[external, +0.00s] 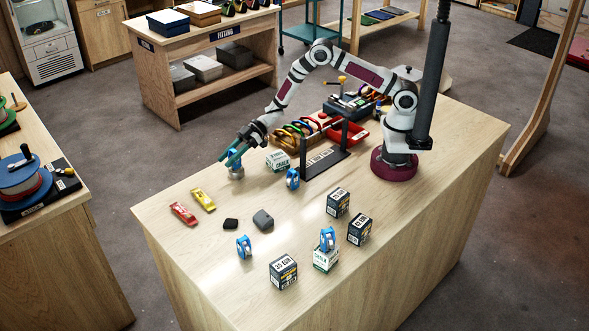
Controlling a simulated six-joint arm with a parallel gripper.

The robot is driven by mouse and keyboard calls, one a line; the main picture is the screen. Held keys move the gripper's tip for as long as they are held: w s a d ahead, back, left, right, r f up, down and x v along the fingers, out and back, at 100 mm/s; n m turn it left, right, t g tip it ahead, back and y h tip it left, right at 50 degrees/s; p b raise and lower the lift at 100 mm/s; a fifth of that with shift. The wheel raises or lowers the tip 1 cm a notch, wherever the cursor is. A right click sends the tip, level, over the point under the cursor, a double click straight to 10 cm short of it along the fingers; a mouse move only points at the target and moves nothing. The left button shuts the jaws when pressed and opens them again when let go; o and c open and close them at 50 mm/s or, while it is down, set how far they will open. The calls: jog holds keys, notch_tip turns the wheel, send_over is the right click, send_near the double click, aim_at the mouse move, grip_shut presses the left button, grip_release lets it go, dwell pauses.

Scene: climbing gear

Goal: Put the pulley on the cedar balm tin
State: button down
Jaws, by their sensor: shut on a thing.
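My gripper (236,156) is at the far left part of the bench, shut on a blue pulley (234,167). The fingers hide part of this pulley. A small pale round thing (237,176), which looks like a tin, shows directly under the pulley. Its label cannot be read, and I cannot tell whether the pulley touches it. Other blue pulleys stand on the bench: one (292,179) right of the gripper and one (243,246) near the front. Another pulley (327,237) stands on a white chalk box (326,260).
Another chalk box (278,160) and a black stand (325,165) are right of my gripper. Carabiners (298,130) hang behind. Red (183,213) and yellow (203,200) pieces, dark holds (263,219) and dark boxes (283,271) lie in front. The left front of the bench is clear.

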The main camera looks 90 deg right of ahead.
jog(key=shift+f, duration=0.3)
jog(key=c, duration=0.5)
grip_release()
